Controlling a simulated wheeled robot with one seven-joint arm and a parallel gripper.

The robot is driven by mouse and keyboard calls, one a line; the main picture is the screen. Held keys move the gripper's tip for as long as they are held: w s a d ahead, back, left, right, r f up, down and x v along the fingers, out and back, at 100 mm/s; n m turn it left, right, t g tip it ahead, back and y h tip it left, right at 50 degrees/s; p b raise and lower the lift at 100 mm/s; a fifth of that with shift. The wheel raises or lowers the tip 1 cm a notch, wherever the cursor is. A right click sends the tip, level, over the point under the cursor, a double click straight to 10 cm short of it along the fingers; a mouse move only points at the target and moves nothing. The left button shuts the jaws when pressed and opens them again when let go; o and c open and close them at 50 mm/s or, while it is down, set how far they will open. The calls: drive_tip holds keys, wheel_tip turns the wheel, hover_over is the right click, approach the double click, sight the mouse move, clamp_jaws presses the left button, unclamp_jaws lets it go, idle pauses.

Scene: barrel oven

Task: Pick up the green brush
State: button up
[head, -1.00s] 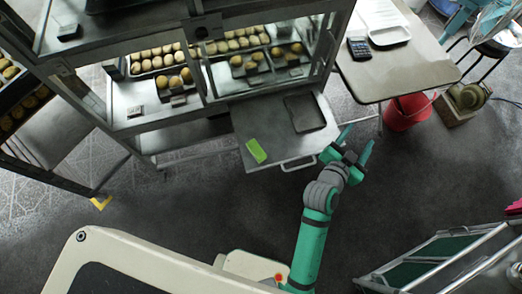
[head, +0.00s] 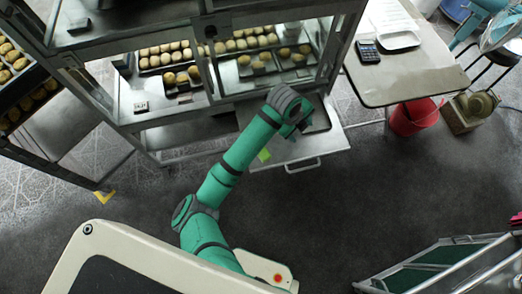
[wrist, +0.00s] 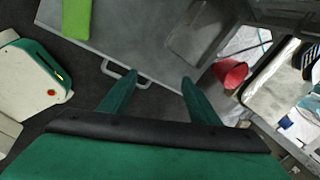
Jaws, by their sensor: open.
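The green brush (head: 264,155) shows as a small bright green block on the grey pull-out shelf (head: 325,143) of the display cabinet. In the head view my arm hides part of it. In the wrist view the brush (wrist: 76,18) lies at the top left, cut off by the picture edge. My gripper (wrist: 158,82) is open, with its two green fingers apart and nothing between them. The fingers point over the shelf's front edge and handle, and the brush is beyond them to the upper left.
The cabinet (head: 140,106) with trays of buns rises behind the shelf. A dark tray (head: 318,115) lies on the shelf's right side. A table (head: 410,75) with a calculator (head: 369,52) and a red bucket (head: 413,118) stand right. The floor in front is clear.

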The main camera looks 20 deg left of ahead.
drive_tip(key=s+a+f+m+g+y, duration=0.25)
drive_tip(key=s+a, duration=0.45)
drive_tip(key=a, duration=0.5)
drive_tip(key=shift+n+g, duration=0.35)
drive_tip(key=f, duration=1)
drive_tip(key=shift+w+a+f, duration=0.15)
drive_tip(key=shift+a+f, duration=0.05)
drive_tip(key=shift+f, duration=0.1)
drive_tip(key=c, duration=1.3)
drive_tip(key=shift+o, duration=0.2)
drive_tip(key=shift+r, duration=0.15)
drive_tip(key=shift+r, duration=0.6)
drive_tip(key=s+a+r, duration=0.8)
drive_tip(key=s+r, duration=0.3)
drive_tip(key=shift+a+r, duration=0.25)
drive_tip(key=shift+a, duration=0.05)
